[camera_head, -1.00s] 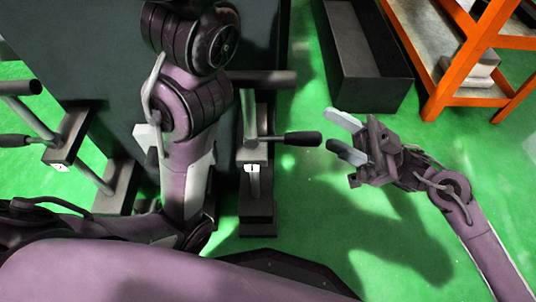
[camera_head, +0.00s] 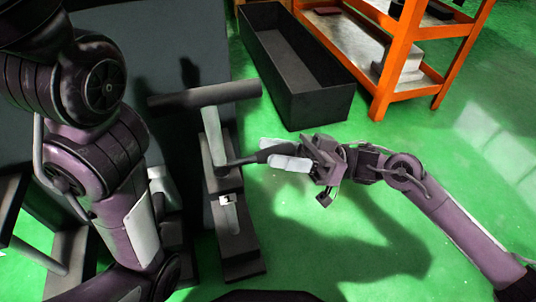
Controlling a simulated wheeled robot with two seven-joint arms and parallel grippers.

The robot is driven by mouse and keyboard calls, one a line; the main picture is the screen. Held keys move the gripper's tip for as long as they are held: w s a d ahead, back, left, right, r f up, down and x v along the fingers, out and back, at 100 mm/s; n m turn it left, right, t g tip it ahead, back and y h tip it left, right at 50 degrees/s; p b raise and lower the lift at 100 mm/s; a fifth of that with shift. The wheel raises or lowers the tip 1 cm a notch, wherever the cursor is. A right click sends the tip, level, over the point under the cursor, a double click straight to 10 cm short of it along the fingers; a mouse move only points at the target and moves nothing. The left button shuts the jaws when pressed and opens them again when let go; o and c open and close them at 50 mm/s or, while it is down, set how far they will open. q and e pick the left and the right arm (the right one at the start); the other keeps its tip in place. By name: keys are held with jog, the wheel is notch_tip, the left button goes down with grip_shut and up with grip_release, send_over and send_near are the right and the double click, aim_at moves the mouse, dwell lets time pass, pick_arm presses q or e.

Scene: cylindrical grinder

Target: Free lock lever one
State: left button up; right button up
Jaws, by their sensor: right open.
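A lock lever (camera_head: 250,158) with a dark handle sticks out to the right from a dark block (camera_head: 222,180) on a post. A small white label (camera_head: 228,199) sits on this block; its mark is too small to read now. My right gripper (camera_head: 283,154) is open at the lever's outer end. Its pale fingers appear to lie on either side of the handle; I cannot tell whether they touch it. The handle's tip is partly hidden by the fingers. My left arm fills the left side of the view, but its gripper does not show.
A dark horizontal bar (camera_head: 205,95) tops the post, in front of a large dark panel (camera_head: 185,62). An open black bin (camera_head: 315,104) stands behind my right gripper. An orange shelf rack (camera_head: 398,52) is at the upper right. Green floor (camera_head: 460,170) is clear at the right.

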jog(key=shift+x, duration=1.05)
jog(key=shift+c, duration=0.5)
grip_shut()
